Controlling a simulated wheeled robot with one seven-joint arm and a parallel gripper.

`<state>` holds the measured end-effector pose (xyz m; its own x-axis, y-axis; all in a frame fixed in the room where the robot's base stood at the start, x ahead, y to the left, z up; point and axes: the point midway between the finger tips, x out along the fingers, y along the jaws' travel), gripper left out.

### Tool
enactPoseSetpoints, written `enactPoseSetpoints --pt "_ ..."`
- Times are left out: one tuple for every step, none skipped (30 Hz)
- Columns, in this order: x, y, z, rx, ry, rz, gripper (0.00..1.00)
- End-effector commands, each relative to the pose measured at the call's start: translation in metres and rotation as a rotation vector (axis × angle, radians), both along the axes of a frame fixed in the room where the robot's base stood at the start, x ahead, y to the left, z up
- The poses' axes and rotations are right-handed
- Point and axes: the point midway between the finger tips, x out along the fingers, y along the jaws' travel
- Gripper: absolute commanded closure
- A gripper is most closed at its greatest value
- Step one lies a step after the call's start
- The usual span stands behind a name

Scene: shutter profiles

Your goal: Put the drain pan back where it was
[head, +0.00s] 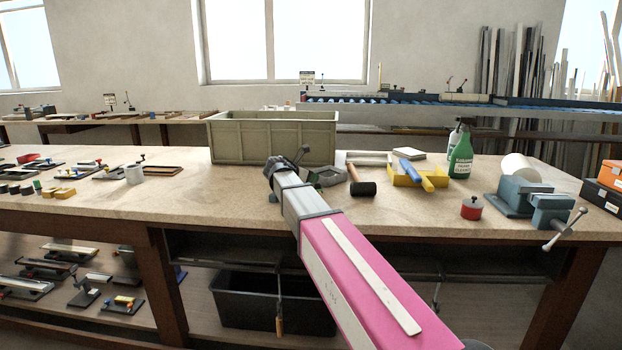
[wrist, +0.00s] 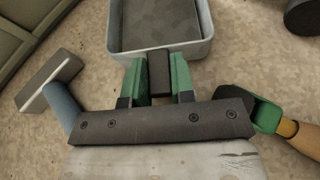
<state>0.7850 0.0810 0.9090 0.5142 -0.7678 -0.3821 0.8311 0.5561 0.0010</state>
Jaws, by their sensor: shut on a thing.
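The drain pan is a shallow grey tray with a pale rim (wrist: 205,45), at the top middle of the wrist view, resting on or just above the bench. In the head view the pan (head: 330,178) shows just right of my gripper, partly hidden by the arm. My gripper (wrist: 158,75) has two green fingers closed on a dark tab at the pan's near wall. In the head view the fingers are too small and hidden to make out clearly.
A large grey-green crate (head: 275,137) stands behind the pan. A black-headed mallet (head: 362,188) lies close to its right, then a yellow tray (head: 408,177), a green bottle (head: 460,158) and a blue vise (head: 528,203). Bench room is free left of the arm.

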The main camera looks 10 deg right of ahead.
Motion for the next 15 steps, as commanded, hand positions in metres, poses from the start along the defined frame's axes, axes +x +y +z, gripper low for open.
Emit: enactPoseSetpoints --pt "0.0000 -0.0001 0.0004 -0.001 -0.001 0.000 1.00" --pt "0.0000 0.0000 0.0003 -0.001 -0.001 0.000 1.00" --pt "0.0000 0.0000 -0.0001 -0.001 0.000 0.000 1.00" --pt "0.0000 0.0000 -0.0009 -0.001 0.000 0.000 1.00" --pt "0.0000 0.0000 -0.0016 -0.001 0.000 0.000 1.00" --pt "0.0000 0.0001 -0.0020 0.000 0.000 0.000 0.70" --pt "0.0000 0.0000 -0.0019 0.000 0.000 0.000 0.61" --pt "0.0000 0.0000 -0.0018 0.000 0.000 0.000 0.51" --pt "0.0000 0.0000 -0.0018 0.000 0.000 0.000 0.51" --pt "-0.0001 0.0001 -0.0018 0.000 0.000 0.000 0.51" --pt "-0.0001 0.0001 -0.0018 0.000 0.000 0.000 0.51" --pt "-0.0001 0.0001 -0.0018 0.000 0.000 -0.001 0.51" --pt "-0.0001 0.0001 -0.0018 0.000 0.000 -0.001 0.51" --pt "-0.0001 0.0001 -0.0018 0.000 0.000 -0.001 0.51" --pt "-0.0001 0.0001 -0.0018 0.000 0.000 -0.001 0.51"
